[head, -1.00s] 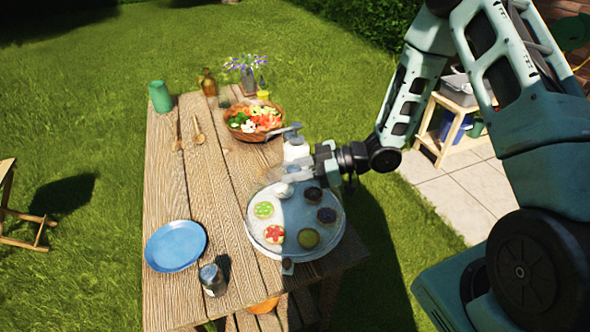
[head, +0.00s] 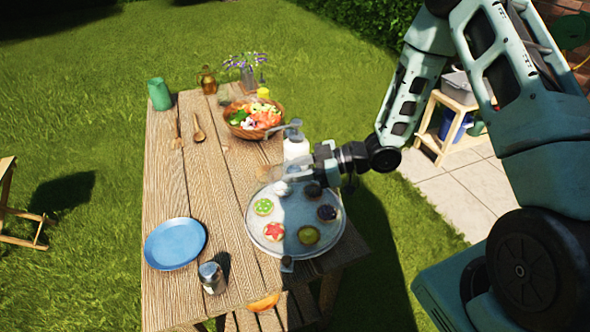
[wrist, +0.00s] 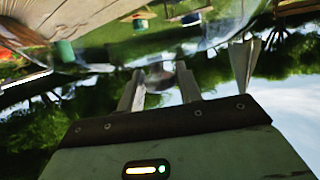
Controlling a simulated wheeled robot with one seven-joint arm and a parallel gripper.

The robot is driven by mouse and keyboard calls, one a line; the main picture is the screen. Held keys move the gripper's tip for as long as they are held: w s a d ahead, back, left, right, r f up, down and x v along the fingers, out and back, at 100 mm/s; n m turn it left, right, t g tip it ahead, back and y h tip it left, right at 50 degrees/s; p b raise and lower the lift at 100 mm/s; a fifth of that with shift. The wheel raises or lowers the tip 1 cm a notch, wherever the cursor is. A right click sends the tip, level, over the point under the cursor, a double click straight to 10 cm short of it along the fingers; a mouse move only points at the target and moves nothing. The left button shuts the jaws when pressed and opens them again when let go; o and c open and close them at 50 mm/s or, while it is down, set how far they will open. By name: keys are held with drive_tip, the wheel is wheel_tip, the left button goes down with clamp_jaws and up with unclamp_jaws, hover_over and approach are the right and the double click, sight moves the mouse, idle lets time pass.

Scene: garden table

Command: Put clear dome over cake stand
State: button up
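The cake stand (head: 258,236) is a round, pale plate at the table's right front, with several coloured round cakes in a ring on it. My gripper (head: 292,173) is over the stand's back edge, reaching in from the right. In the wrist view, the gripper's two fingers (wrist: 160,88) stand either side of a small round knob, and it looks shut on it. The clear dome (wrist: 110,60) curves across the top of that view beyond the fingers. In the head view the dome is too transparent to outline, so its tilt and any contact with the stand cannot be told.
A white bottle (head: 296,148) stands close behind my gripper. A salad bowl (head: 236,130), a green cup (head: 160,95), wooden spoons (head: 198,130), a blue plate (head: 175,244) and a metal jar (head: 212,278) are also on the table (head: 205,180). The table's middle left is clear.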

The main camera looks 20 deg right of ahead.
drive_tip(key=o, duration=0.3)
drive_tip(key=b+v, duration=0.3)
drive_tip(key=v, duration=1.4)
drive_tip(key=shift+d+r+b, duration=0.1)
drive_tip(key=shift+d+b, duration=0.1)
drive_tip(key=shift+b, duration=0.2)
drive_tip(key=w+a+r+m+t+h, duration=0.1)
drive_tip(key=w+a+r+m+h, duration=0.15)
drive_tip(key=a+h, duration=0.3)
drive_tip(key=w+a+r+m+h, duration=0.1)
drive_tip(key=w+a+h, duration=0.3)
drive_tip(key=a, duration=0.3)
drive_tip(key=s+a+g+h, duration=0.1)
drive_tip(key=s+a+g, duration=0.1)
drive_tip(key=s, duration=0.7)
drive_tip(key=s+a+r+m+g+h, duration=0.1)
drive_tip(key=s+a, duration=0.3)
drive_tip(key=s, duration=0.5)
drive_tip(key=s+a+r+m+g+h, duration=0.1)
drive_tip(key=s+a+g, duration=0.2)
drive_tip(key=s, duration=0.5)
drive_tip(key=shift+s+r+g, duration=0.2)
drive_tip(key=shift+s+g, duration=0.2)
